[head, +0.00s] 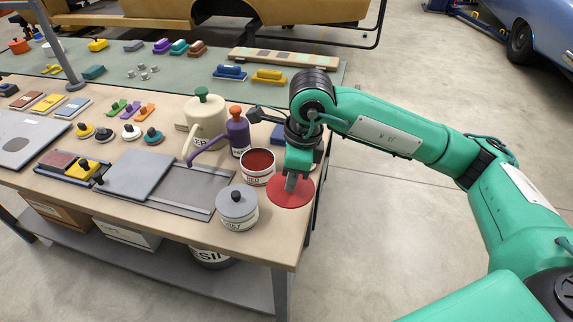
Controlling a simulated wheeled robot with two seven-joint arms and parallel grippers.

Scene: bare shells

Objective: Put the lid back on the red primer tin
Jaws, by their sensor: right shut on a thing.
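The red primer tin (258,167) stands open on the workbench near its right end, with dark red primer showing inside and a white label on its front. My right gripper (291,183) points down and is shut on the red lid (281,202), a flat round disc. The part of the lid between the fingers is hidden. The lid is to the right of and nearer than the tin, apart from its mouth, near the bench's right edge. I cannot tell whether it hovers or touches the bench. My left gripper is not in view.
A grey tin (239,215) with a knobbed lid stands just in front. A purple spouted bottle (238,135) and a cream can (204,122) with a green knob stand behind the red tin. A grey board (140,174) lies left. Open floor lies right of the bench.

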